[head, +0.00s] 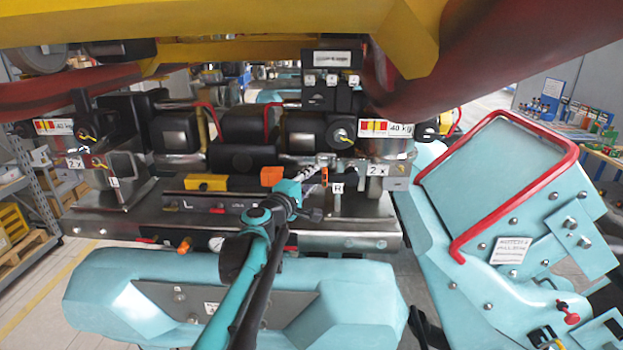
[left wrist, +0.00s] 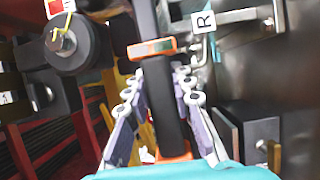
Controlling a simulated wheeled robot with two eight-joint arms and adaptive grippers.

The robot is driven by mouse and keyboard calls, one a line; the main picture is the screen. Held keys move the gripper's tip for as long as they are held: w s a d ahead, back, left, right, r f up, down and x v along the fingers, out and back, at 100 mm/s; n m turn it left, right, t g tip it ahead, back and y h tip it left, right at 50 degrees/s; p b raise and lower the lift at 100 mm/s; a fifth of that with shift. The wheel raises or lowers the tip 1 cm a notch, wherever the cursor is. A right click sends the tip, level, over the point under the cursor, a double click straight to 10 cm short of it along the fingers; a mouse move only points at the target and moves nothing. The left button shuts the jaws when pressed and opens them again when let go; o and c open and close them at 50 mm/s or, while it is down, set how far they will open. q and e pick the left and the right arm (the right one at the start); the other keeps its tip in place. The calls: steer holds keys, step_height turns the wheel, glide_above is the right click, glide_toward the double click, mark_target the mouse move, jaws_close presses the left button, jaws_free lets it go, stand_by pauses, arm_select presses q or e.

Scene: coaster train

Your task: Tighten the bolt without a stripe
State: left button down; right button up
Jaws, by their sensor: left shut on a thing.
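My left gripper (head: 316,172) is in the middle of the head view, in front of the undercarriage of the coaster train, near the R label. In the left wrist view the two rows of finger joints of my left gripper (left wrist: 160,85) close around the black handle of a tool (left wrist: 163,112). The tool has an orange-framed display (left wrist: 152,47) and an orange ring lower down. A round black hub with a yellow stripe (head: 341,134) sits right of centre; a similar striped hub (left wrist: 66,42) shows in the left wrist view. I cannot pick out a bolt without a stripe. My right gripper is not in view.
The yellow and red train body (head: 230,50) hangs low overhead. A metal tray with an L mark (head: 150,215) lies below the undercarriage. A teal panel with a red rail (head: 500,205) stands at the right. Shelving (head: 35,190) is at the far left.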

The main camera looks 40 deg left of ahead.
arm_select(q)
steer(key=shift+w+a+r, duration=0.1)
steer(key=shift+w+a, duration=0.4)
steer(key=shift+w, duration=0.2)
stand_by(2.4)
steer(key=shift+s+d, duration=0.1)
steer(key=shift+s+d, duration=0.55)
steer(key=shift+s, duration=0.35)
steer(key=shift+s+d, duration=0.55)
steer(key=shift+s, duration=0.35)
